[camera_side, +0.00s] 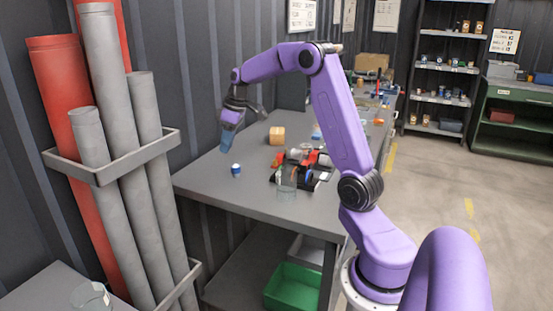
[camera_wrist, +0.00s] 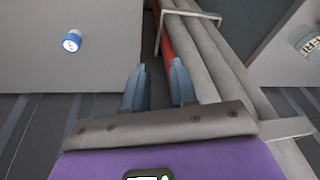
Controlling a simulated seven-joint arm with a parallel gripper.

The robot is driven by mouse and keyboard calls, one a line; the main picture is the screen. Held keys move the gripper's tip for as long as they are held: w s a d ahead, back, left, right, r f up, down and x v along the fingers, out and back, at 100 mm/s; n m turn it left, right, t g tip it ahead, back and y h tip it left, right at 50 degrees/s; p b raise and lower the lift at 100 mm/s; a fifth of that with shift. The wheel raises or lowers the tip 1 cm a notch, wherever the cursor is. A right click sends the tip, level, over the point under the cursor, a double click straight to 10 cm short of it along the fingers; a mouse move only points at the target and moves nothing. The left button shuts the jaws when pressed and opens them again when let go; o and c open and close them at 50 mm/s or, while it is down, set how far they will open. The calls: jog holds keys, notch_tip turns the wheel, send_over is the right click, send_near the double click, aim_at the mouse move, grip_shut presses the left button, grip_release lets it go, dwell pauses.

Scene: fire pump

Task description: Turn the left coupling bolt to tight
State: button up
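My gripper (camera_side: 225,148) hangs over the far left part of the grey workbench (camera_side: 225,195) in the side view, fingers pointing down. In the wrist view my gripper (camera_wrist: 158,72) has its two blue fingers apart, with nothing between them. A cluster of red, black and silver parts (camera_side: 302,165) lies on the bench, right of my gripper. I cannot make out a pump or the left coupling bolt in either view. A small blue-and-white cap-like object (camera_side: 236,170) stands alone on the bench near my gripper. It also shows in the wrist view (camera_wrist: 72,41).
Red and grey pipes (camera_side: 120,120) stand in a wall rack left of the bench. A green bin (camera_side: 293,287) sits below. The bench's left front is mostly clear.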

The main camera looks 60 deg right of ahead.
jog(key=s+d+f+m+t, duration=0.1)
jog(key=s+d+m, duration=0.1)
jog(key=d, duration=1.4)
jog(key=m+t+h, duration=0.1)
jog(key=m+h, duration=0.1)
send_near(275, 160)
jog(key=x, duration=0.8)
jog(key=shift+w+f, duration=0.1)
jog(key=shift+f, duration=0.2)
grip_shut()
